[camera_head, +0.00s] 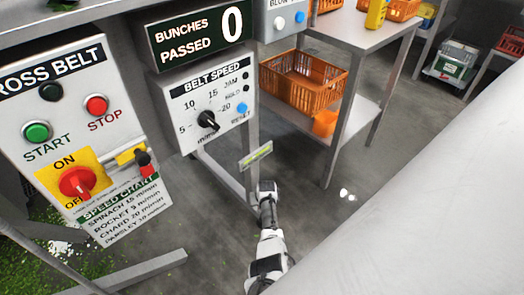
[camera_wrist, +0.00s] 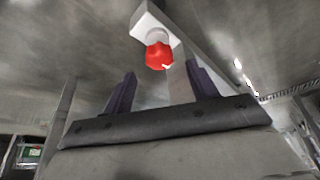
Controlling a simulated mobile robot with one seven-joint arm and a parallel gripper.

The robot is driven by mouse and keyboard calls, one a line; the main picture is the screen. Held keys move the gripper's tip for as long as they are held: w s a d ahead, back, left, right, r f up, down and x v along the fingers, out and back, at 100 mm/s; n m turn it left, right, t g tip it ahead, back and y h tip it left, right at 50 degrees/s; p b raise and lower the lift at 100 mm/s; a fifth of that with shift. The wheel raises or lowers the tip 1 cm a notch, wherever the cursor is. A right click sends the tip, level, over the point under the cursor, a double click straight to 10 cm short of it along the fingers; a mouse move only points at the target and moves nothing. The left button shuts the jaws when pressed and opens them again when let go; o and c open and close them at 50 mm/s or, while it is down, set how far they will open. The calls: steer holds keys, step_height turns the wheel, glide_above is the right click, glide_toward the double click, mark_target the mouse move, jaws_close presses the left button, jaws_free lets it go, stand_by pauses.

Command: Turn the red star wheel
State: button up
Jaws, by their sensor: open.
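A red lobed wheel (camera_wrist: 158,57) with a small white mark shows in the wrist view, on a round pale mount at the end of a white block (camera_wrist: 152,22). I take it for the star wheel, and I cannot make it out in the head view. My gripper (camera_wrist: 160,70) is open, with its two dark fingers on either side of the wheel in the picture. The wheel appears beyond the fingertips, and I see no contact. In the head view my gripper (camera_head: 267,187) is below and right of the belt speed box; its fingers are unclear.
The Cross Belt panel (camera_head: 60,85) has a red rotary switch (camera_head: 77,182) on yellow. The belt speed box (camera_head: 205,105) has a black knob. A plate with a green strip (camera_head: 256,155) is near my gripper. A shelf table (camera_head: 365,30) holds orange crates (camera_head: 303,82). Grey floor lies between.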

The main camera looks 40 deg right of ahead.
steer(key=shift+b+x, duration=1.9)
steer(key=shift+b, duration=0.05)
steer(key=c, duration=1)
steer(key=shift+r, duration=0.1)
